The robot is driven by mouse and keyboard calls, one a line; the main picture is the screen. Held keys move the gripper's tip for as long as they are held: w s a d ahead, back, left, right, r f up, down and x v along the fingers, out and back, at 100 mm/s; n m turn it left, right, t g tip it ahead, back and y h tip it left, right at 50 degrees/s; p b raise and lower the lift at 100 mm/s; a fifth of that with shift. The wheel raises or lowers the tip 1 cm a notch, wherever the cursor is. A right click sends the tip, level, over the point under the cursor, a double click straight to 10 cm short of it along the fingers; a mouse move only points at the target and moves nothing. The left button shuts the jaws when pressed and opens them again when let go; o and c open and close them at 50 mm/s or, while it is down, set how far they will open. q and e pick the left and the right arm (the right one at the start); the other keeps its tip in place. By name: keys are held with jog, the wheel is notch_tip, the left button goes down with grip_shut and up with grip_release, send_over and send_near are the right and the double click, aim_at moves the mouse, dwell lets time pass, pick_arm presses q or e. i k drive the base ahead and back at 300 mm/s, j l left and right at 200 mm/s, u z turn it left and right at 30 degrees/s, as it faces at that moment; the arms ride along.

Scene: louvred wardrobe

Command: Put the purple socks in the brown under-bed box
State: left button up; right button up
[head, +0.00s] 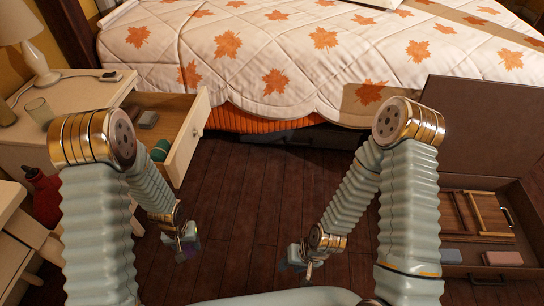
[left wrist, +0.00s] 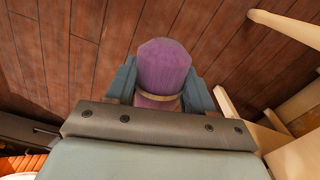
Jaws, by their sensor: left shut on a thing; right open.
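The purple socks (left wrist: 165,70) are a rolled bundle with a tan band, seen in the left wrist view. My left gripper (left wrist: 160,88) is shut on them, with one finger on each side. In the head view my left gripper (head: 184,246) hangs over the dark floor, right of the open drawer; the socks are hard to make out there. My right gripper (head: 294,262) is open over the floor, further right. The brown under-bed box (head: 522,274) stands at the right edge with its lid (head: 480,120) raised, partly hidden by my right arm.
The box holds a wooden frame (head: 485,213), a blue item (head: 451,255) and a pink item (head: 503,258). The open drawer (head: 183,150) holds a green roll (head: 160,150). The bed (head: 270,55) lies behind. A red bottle (head: 45,195) stands at left. The middle floor is clear.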

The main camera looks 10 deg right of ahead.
aim_at(469, 260)
jog(key=l+z, duration=1.25)
jog(key=i+l, duration=0.1)
jog(key=l, duration=0.35)
jog(key=i+l+z, duration=0.1)
jog(key=l, duration=0.3)
jog(key=i+l, duration=0.15)
jog(key=l, duration=0.3)
jog(key=i+l+z, duration=0.1)
jog(key=l, duration=0.3)
jog(key=i+l, duration=0.2)
jog(key=l, duration=0.2)
jog(key=i+l, duration=0.1)
jog(key=l, duration=0.35)
jog(key=z, duration=0.05)
